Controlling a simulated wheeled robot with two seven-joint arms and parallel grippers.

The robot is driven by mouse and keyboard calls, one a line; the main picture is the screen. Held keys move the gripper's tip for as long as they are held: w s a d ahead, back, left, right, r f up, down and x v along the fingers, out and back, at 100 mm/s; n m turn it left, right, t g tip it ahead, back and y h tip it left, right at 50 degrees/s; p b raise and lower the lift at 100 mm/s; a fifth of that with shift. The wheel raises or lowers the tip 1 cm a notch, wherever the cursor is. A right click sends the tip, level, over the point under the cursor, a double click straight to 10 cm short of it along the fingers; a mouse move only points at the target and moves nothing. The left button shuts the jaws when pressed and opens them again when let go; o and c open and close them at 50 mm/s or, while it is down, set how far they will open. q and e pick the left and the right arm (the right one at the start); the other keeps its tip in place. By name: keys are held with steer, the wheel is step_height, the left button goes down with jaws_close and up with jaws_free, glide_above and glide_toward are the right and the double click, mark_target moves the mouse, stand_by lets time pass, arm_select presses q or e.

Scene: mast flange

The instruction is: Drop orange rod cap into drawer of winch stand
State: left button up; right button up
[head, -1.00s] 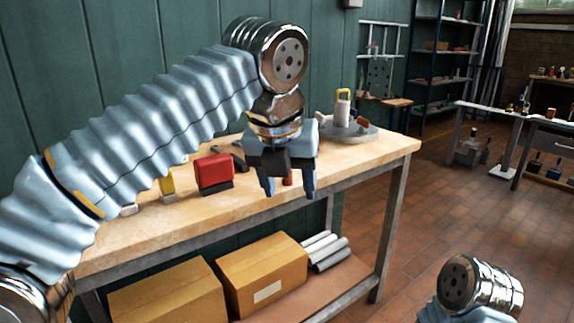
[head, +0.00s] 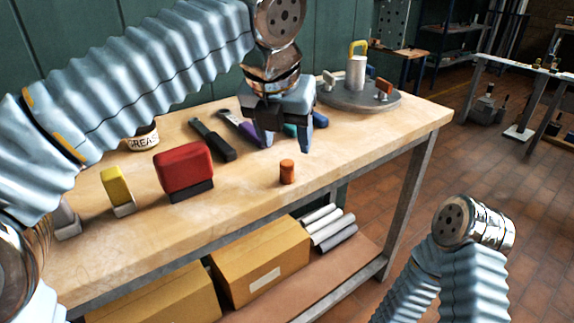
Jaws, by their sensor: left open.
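The orange rod cap (head: 287,172) is a small upright cylinder on the wooden workbench (head: 340,170), near its front edge. My left gripper (head: 285,138) is open with its fingers pointing down. In the picture it is just above and behind the cap, apart from it and holding nothing. My right arm shows at the lower right, but its gripper is not clearly visible. I cannot make out a winch stand drawer in this view.
A red block (head: 183,168), a yellow block (head: 117,189) and a grease tin (head: 143,138) stand left of the cap. Dark-handled tools (head: 213,140) lie behind it. A round grey plate (head: 350,96) with a yellow-handled cylinder is at the far right. Cardboard boxes (head: 262,262) sit below.

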mark_target(287, 162)
arm_select(q)
steer(key=x, duration=0.5)
steer(key=b+x, duration=0.1)
steer(key=x, duration=0.1)
steer(key=shift+w+a+f, duration=0.25)
steer(key=shift+f, duration=0.1)
jaws_close()
steer(key=shift+r, duration=0.1)
